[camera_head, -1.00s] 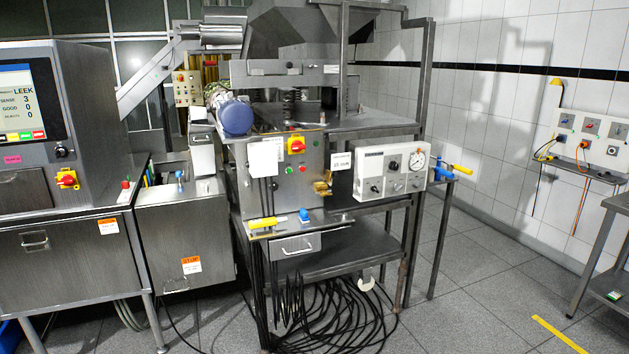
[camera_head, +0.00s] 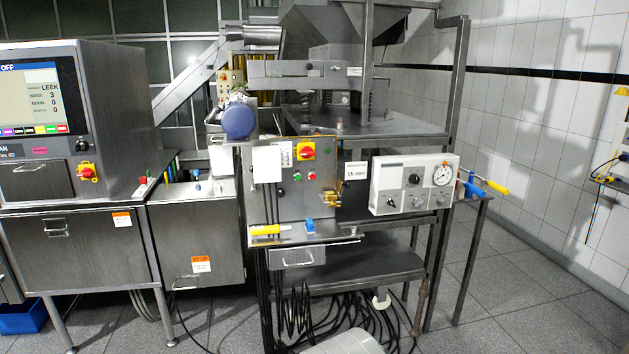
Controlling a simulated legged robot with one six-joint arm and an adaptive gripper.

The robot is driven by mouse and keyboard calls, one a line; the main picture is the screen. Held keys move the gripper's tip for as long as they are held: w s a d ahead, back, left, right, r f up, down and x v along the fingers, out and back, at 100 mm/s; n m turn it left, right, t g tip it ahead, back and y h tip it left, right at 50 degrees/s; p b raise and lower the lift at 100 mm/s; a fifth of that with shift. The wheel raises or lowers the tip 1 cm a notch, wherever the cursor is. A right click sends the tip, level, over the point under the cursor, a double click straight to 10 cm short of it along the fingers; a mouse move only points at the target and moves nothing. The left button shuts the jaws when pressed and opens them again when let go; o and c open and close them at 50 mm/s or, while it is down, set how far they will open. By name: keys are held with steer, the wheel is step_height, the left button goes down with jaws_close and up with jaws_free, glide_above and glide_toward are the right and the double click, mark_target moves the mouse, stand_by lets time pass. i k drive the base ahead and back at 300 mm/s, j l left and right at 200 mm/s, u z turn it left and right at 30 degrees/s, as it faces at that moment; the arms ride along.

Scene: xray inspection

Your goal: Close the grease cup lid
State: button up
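A small brass fitting (camera_head: 328,196), which looks like the grease cup, sits at the right edge of the steel control panel (camera_head: 290,212) in the head view. It is too small for me to tell how its lid stands. My gripper is not in view. A pale rounded shape (camera_head: 343,342) shows at the bottom edge and may be part of my own arm. Nothing touches the brass fitting.
A small shelf under the panel holds a yellow-handled tool (camera_head: 268,230) and a blue item (camera_head: 310,225). A white gauge box (camera_head: 412,184) stands to the right. Black cables (camera_head: 310,315) hang and coil below. Floor is open at the right.

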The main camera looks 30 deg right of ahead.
mark_target(338, 189)
steer(key=i+l+u, duration=0.2)
steer(key=l, duration=1.05)
steer(key=l+u, duration=0.2)
steer(key=l, duration=2.35)
steer(key=i+j+z, duration=0.35)
steer(key=i+j, duration=0.4)
steer(key=i, duration=0.15)
